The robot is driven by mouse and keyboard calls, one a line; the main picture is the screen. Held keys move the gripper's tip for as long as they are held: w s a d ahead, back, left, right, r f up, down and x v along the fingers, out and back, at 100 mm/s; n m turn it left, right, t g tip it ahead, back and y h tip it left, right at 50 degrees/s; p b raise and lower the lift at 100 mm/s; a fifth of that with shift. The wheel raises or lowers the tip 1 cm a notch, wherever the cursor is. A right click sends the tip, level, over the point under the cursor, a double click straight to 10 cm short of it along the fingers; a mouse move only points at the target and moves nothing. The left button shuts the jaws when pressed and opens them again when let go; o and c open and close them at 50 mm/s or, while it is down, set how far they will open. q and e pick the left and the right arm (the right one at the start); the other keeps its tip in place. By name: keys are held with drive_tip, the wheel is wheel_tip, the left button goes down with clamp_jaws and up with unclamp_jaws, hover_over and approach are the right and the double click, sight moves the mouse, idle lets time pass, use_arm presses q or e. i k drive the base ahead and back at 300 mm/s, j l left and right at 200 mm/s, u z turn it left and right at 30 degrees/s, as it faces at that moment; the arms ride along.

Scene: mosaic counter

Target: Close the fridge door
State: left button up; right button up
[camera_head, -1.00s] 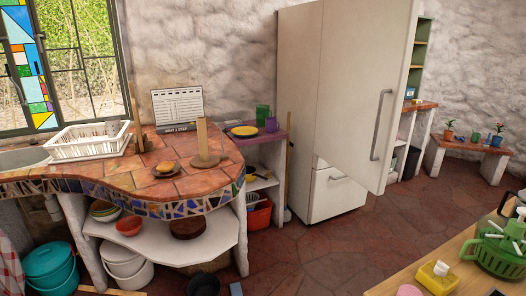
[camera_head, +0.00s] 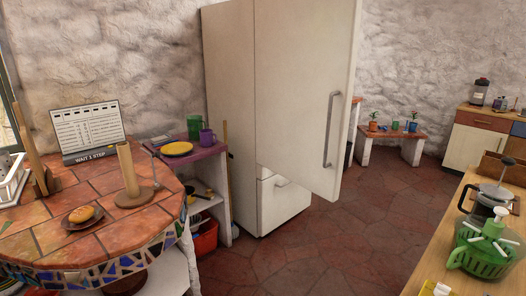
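The white fridge (camera_head: 228,110) stands against the stone wall in the middle of the view. Its tall upper door (camera_head: 305,90) is swung open toward me and to the right, with its outer face and long vertical grey handle (camera_head: 330,130) in sight. The inside of the fridge is hidden behind the door. The lower drawer (camera_head: 282,203) looks shut, and the open door covers part of it. Neither of my grippers shows in the view.
A mosaic-edged tiled counter (camera_head: 60,247) with a bread roll and a paper-towel stand fills the lower left. A wooden table (camera_head: 425,240) with a green basket (camera_head: 482,255) is at the right. The stone floor (camera_head: 330,245) between them is clear.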

sight(306, 51)
drive_tip(key=i+j+z, duration=0.35)
drive_tip(key=j, duration=0.3)
drive_tip(key=i+j+z, duration=0.2)
drive_tip(key=j, duration=0.15)
drive_tip(key=j+z, duration=0.15)
drive_tip(key=j, duration=0.2)
